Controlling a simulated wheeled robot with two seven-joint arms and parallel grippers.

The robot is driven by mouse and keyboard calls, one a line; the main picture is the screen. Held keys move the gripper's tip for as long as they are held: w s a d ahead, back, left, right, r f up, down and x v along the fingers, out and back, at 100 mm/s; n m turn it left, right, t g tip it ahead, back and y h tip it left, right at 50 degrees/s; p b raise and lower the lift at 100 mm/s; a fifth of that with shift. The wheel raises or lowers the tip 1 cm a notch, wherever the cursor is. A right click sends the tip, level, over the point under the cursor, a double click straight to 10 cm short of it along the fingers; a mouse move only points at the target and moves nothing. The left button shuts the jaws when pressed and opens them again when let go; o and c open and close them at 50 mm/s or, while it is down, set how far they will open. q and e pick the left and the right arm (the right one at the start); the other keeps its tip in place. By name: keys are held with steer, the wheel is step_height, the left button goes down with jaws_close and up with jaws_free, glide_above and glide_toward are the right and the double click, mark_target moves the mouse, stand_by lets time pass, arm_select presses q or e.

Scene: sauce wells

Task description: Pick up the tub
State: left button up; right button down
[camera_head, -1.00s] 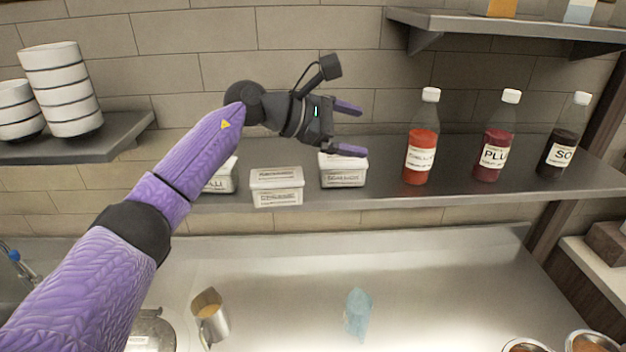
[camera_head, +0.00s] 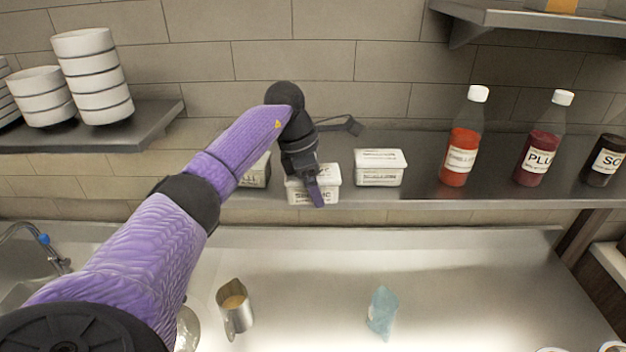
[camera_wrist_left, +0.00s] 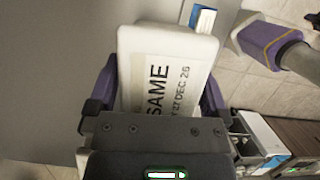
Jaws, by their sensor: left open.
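Three white lidded tubs with labels stand on the metal shelf. The middle tub (camera_head: 298,191) is partly hidden by my left gripper (camera_head: 317,192), which points down over it. The left wrist view shows a white tub (camera_wrist_left: 150,42), its label reading "SAME" and a date, between the two purple fingers of my open left gripper (camera_wrist_left: 158,85). I cannot tell whether the fingers touch it. The right tub (camera_head: 380,167) stands clear, and the left tub (camera_head: 258,172) is partly behind my arm.
The shelf (camera_head: 420,186) also holds red (camera_head: 462,140), plum (camera_head: 540,140) and dark (camera_head: 604,162) sauce bottles at the right. Stacked bowls (camera_head: 97,75) stand on a left shelf. A metal jug (camera_head: 234,307) and blue item (camera_head: 382,310) are on the counter below.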

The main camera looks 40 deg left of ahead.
arm_select(q)
steer(key=shift+f, duration=0.1)
stand_by(0.3)
steer(key=c, duration=1.3)
